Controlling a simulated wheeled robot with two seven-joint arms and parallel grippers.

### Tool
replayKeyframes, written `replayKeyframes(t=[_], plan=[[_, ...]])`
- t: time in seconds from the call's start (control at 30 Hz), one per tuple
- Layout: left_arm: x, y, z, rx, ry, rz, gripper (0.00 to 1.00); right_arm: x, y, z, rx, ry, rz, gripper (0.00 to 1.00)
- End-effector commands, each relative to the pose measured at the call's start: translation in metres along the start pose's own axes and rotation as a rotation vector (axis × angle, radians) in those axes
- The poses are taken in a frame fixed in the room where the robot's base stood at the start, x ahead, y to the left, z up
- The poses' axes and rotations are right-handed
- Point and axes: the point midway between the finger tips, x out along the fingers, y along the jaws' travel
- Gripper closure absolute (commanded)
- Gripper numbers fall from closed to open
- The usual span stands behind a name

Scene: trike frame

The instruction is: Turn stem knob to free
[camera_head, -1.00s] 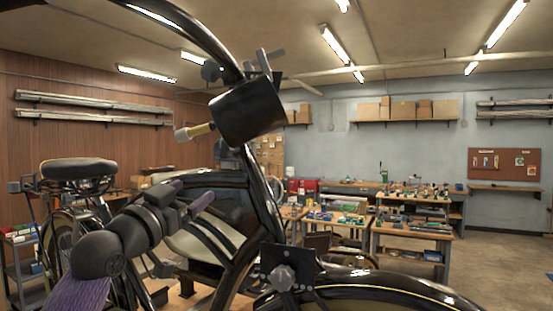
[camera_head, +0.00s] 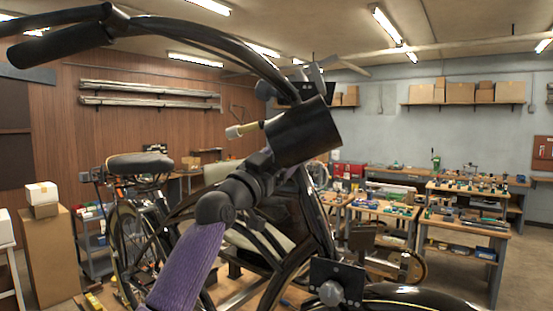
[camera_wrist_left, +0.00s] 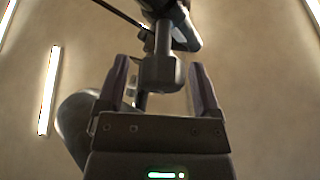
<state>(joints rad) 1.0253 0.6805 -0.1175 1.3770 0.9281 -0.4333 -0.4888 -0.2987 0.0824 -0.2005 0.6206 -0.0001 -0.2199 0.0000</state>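In the left wrist view a dark grey knob-like block (camera_wrist_left: 160,75) on a short stem stands between the two fingers of my left gripper (camera_wrist_left: 160,85). Gaps show on both sides, so the fingers are open around it and not closed on it. In the head view my left gripper (camera_head: 268,158) is just below the black cylinder (camera_head: 303,132) at the front of the trike frame; its fingertips are hard to make out. A pale-tipped knob (camera_head: 236,132) on a yellowish shaft sticks out left of the cylinder. I cannot tell whether it is the block between the fingers. My right gripper is out of view.
The handlebar (camera_head: 200,27) arches above my left arm, with a black grip (camera_head: 62,43) at upper left. A grey star knob (camera_head: 332,293) sits on a dark plate low at the front. The saddle (camera_head: 140,166) is behind left. Workbenches (camera_head: 465,228) stand at the right.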

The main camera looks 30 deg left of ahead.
Motion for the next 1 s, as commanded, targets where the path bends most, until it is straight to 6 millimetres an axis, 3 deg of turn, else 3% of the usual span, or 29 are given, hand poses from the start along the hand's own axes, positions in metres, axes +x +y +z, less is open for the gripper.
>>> replayKeyframes(t=[0.03, 0.07, 0.37, 0.73, 1.0], plan=[[-0.0001, -0.0001, 0.0001, 0.000, 0.000, 0.000, 0.28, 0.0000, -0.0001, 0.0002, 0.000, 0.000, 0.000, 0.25], [-0.0001, -0.0001, 0.0001, 0.000, 0.000, 0.000, 0.35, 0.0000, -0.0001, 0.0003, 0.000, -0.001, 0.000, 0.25], [-0.0002, -0.0002, 0.0001, 0.000, -0.001, 0.000, 0.98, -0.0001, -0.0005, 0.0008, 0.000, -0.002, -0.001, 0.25], [-0.0005, -0.0008, 0.0003, 0.050, -0.001, 0.022, 1.00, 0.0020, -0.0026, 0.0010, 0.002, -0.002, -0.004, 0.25], [-0.0008, -0.0006, 0.0008, 0.224, -0.001, 0.105, 1.00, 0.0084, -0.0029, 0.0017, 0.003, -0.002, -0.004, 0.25]])
